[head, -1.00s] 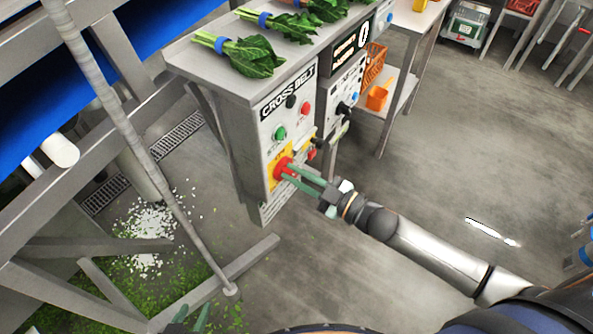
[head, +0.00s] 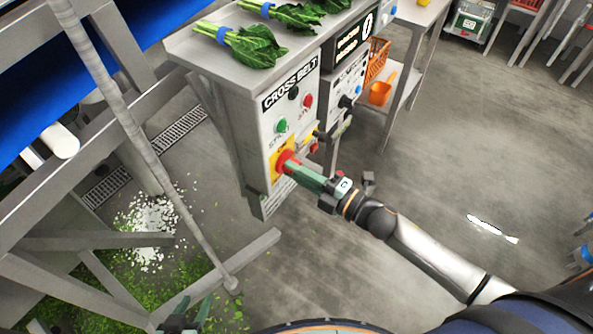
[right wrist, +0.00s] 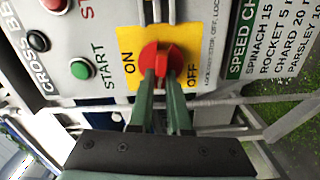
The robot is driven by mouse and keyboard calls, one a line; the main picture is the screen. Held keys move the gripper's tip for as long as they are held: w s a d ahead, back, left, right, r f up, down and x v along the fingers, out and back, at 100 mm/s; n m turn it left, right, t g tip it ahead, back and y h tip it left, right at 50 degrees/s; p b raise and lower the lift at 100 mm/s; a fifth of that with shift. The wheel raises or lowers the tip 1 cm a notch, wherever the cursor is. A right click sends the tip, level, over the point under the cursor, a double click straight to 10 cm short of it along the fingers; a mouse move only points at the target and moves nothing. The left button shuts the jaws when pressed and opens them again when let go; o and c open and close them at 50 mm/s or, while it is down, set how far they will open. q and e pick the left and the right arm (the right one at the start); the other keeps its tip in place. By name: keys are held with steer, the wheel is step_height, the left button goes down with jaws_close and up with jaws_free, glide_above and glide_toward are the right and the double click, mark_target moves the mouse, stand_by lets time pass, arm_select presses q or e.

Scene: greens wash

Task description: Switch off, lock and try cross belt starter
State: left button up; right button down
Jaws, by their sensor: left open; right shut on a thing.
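The cross belt starter panel (head: 276,140) is a grey box labelled CROSS BELT, with a green START button (head: 282,126), a red stop button (head: 307,101) and a black button (head: 293,92). Below them is a red rotary switch on a yellow plate (right wrist: 126,45) marked ON and OFF. My right gripper (right wrist: 160,72) is shut on the red switch handle (right wrist: 163,56); its fingers hide part of the handle. The handle's exact position is hard to tell. My left gripper (head: 187,314) is open and empty at the bottom of the head view. I cannot make out a lock clearly.
Bunches of greens (head: 246,44) lie on the ledge above the panel. A second control panel (head: 345,88) stands just right of it. A steel conveyor frame (head: 90,150) fills the left.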

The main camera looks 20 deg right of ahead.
steer(key=shift+f+n, duration=0.15)
steer(key=shift+n, duration=0.65)
steer(key=c, duration=0.9)
jaws_free()
steer(key=shift+o, duration=0.2)
steer(key=b+v, duration=0.1)
steer(key=v, duration=1.1)
steer(key=shift+s+d, duration=0.2)
